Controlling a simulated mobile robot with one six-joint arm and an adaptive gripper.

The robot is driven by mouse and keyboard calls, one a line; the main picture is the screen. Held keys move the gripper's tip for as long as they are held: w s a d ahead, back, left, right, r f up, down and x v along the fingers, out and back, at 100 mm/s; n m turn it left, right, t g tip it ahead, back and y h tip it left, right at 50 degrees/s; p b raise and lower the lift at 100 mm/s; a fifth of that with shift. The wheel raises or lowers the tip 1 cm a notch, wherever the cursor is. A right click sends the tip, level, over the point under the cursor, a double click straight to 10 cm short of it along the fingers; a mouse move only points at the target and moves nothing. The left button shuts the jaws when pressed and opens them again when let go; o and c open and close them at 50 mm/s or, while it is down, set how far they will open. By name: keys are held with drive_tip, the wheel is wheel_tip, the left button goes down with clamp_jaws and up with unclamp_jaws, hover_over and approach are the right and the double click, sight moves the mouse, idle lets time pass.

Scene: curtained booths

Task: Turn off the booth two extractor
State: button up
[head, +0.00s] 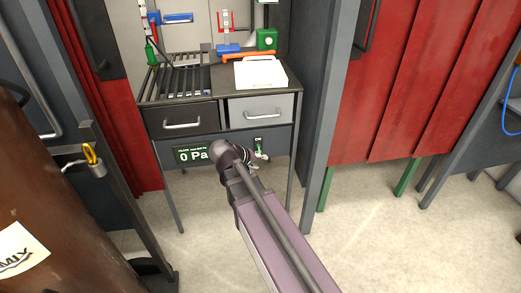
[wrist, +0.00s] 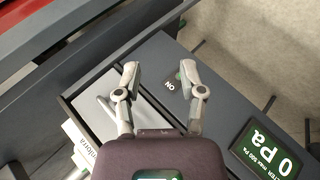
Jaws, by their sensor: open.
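A grey-blue panel (head: 222,147) under the booth's work table carries a small display (head: 194,155) reading 0 Pa. The display also shows in the wrist view (wrist: 266,147), with small text about a filter maximum of 500 Pa. Right of it in the head view is a small label (head: 258,140); in the wrist view this label (wrist: 170,85) reads ON. My gripper (head: 261,157) is in front of the panel beside the label. In the wrist view my gripper (wrist: 160,76) is open, its fingers on either side of the label. The switch is mostly hidden by a finger. No booth number is readable.
Two drawers, one dark (head: 181,119) and one light grey (head: 261,110), sit above the panel. A white case (head: 260,72) and a slotted rack (head: 180,80) are on the table top. A red curtain (head: 415,90) hangs at right. A brown drum (head: 60,205) stands at left.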

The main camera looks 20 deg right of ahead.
drive_tip(key=s+r+g+y+p, duration=0.1)
drive_tip(key=s+r+y+p, duration=0.2)
drive_tip(key=r+p, duration=0.3)
drive_tip(key=s+p, duration=0.1)
drive_tip(key=p, duration=0.2)
drive_tip(key=shift+a+r+p, duration=0.3)
drive_tip(key=shift+a, duration=0.05)
drive_tip(key=shift+s, duration=0.15)
idle(0.6)
drive_tip(key=s+a+f+m+g+y, duration=0.1)
drive_tip(key=s+a+f+g+y, duration=0.2)
drive_tip(key=s+y, duration=0.35)
wheel_tip(320, 180, up, 18)
drive_tip(key=a+p, duration=0.1)
drive_tip(key=p, duration=1.6)
drive_tip(key=shift+s+a+p, duration=0.15)
drive_tip(key=shift+s+p, duration=0.15)
drive_tip(key=shift+o, duration=0.2)
drive_tip(key=shift+f+h, duration=0.15)
drive_tip(key=shift+h, duration=0.1)
